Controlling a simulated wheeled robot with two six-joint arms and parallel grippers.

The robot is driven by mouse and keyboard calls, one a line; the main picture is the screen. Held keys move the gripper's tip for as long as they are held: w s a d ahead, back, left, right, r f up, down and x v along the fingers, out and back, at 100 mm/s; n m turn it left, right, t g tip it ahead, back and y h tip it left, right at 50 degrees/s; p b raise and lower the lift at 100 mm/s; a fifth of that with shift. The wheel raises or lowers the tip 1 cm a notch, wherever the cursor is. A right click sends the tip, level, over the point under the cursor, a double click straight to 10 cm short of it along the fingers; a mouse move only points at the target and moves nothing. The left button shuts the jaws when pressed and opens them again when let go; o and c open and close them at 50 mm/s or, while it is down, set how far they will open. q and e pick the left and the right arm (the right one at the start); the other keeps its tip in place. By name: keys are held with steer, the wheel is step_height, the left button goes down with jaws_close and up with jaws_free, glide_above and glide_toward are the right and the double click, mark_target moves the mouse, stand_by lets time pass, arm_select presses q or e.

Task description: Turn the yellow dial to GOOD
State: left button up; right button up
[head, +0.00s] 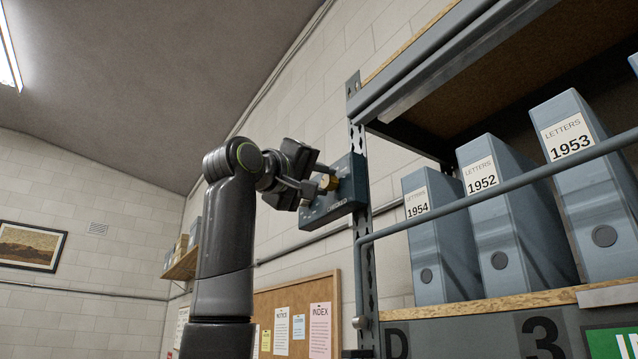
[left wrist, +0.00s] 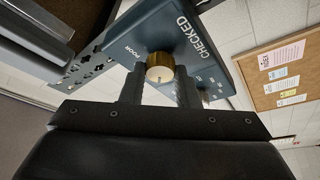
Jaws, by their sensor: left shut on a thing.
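The yellow dial (head: 328,182) sits on a dark blue-grey box (head: 349,186) fixed to the shelf's upright post. In the left wrist view the dial (left wrist: 160,67) shows as a brass-yellow knob. The box face (left wrist: 195,40) there reads "CHECKED", with smaller lettering by the dial partly hidden. My left gripper (head: 318,184) reaches the box from the left and is shut on the dial. Its two dark fingers (left wrist: 160,88) stand on either side of the knob in the left wrist view. Which word the dial points to cannot be made out. My right gripper is in neither view.
The metal shelf post (head: 364,265) stands right beside the box. A blue-grey rail (head: 480,190) crosses in front of binders marked 1954 (head: 432,240), 1952 (head: 500,220) and 1953 (head: 600,180). A cork notice board (head: 267,300) hangs on the wall behind my left arm.

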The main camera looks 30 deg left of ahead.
arm_select(q)
steer(key=shift+n, duration=0.5)
steer(key=o, duration=1)
steer(key=shift+w, duration=0.1)
steer(key=shift+c, duration=0.2)
steer(key=shift+s+f+b, duration=0.15)
steer(key=shift+s+b, duration=0.2)
steer(key=shift+b, duration=0.05)
steer(key=b+v, duration=0.8)
steer(key=v, duration=0.8)
steer(key=shift+s+r, duration=0.2)
steer(key=shift+s, duration=0.2)
